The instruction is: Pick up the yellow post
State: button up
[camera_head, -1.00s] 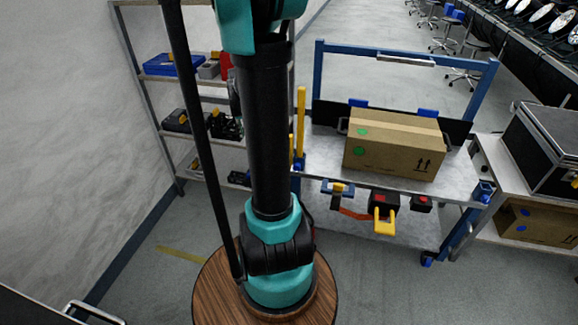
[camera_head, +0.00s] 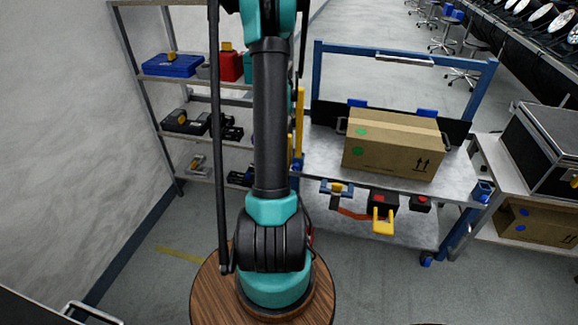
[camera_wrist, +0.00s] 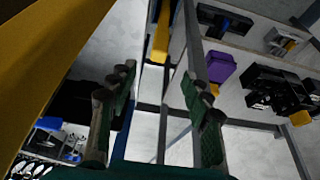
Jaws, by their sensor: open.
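The yellow post (camera_head: 300,108) stands upright at the left end of the metal trolley in the head view, just right of my arm, which hides part of its surroundings. My gripper (camera_wrist: 158,112) is open in the wrist view, its two dark, green-padded fingers apart with nothing held between them. A yellow upright piece (camera_wrist: 160,35) shows beyond the gap between the fingers. A large yellow surface (camera_wrist: 40,60) fills the upper left of the wrist view, close to the camera. I cannot tell which of these is the post. The gripper is outside the head view.
A cardboard box (camera_head: 392,145) stands on the trolley (camera_head: 325,150), which has a blue frame. A shelf rack (camera_head: 205,82) with tools and cases is at the left. A black case (camera_head: 545,145) stands at the right. The floor left of the trolley is clear.

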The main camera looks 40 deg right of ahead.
jog(key=shift+x, duration=5.55)
jog(key=shift+d, duration=0.15)
jog(key=c, duration=1.1)
grip_shut()
jog(key=shift+r, duration=0.1)
